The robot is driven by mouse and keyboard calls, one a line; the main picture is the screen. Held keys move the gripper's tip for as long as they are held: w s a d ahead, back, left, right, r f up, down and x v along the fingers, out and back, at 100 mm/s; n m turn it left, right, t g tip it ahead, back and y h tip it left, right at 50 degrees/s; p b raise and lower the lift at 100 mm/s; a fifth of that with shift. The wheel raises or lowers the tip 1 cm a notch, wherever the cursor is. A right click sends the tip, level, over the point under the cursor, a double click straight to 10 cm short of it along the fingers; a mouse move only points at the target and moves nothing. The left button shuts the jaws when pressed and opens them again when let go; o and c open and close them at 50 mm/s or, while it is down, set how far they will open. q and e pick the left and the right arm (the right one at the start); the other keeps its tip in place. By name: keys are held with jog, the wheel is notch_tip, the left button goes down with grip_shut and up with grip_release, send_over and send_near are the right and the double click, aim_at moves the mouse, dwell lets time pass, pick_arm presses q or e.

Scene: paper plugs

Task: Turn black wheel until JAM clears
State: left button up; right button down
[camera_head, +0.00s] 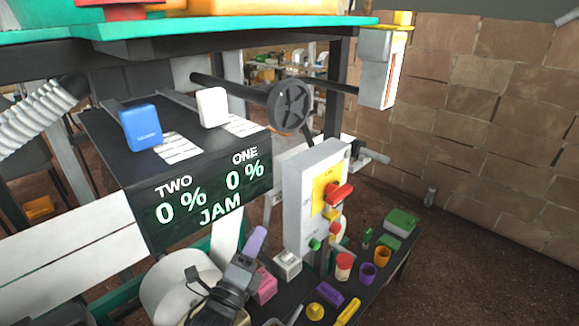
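The black wheel (289,106) is spoked and sits upright at the end of a dark horizontal shaft, in the upper middle of the head view. The display (208,195) on the dark machine reads TWO 0 %, ONE 0 % and JAM in pale letters. My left gripper (246,258) is low in the picture, below the display and well apart from the wheel. A purple piece (256,240) shows at its tip; I cannot tell whether it is held or behind. Its finger opening is not clear. My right gripper is not in view.
A grey control box (302,205) with a red switch (340,193) stands below the wheel. Blue (142,127) and white (213,107) blocks sit on the machine top. Cups and small parts crowd the low dark table (290,307). A green shelf (230,27) overhangs above.

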pick_arm(q)
notch_tip(320, 180, up, 10)
jog(key=w+d+m+t+h, duration=0.1)
jog(key=w+m+t+h, duration=0.1)
jog(key=m+h, duration=0.45)
jog(key=m+g+h, duration=0.2)
jog(key=m+h, duration=0.3)
jog(key=m, duration=0.7)
send_near(290, 125)
jog(key=w, duration=0.1)
jog(key=b+x, duration=0.1)
jog(key=x, duration=0.8)
jog(key=shift+w+d+r+b, duration=0.15)
jog(key=shift+w+b, duration=0.2)
jog(key=shift+w, duration=0.1)
jog(key=shift+c, duration=0.5)
grip_shut()
jog(key=shift+t, duration=0.3)
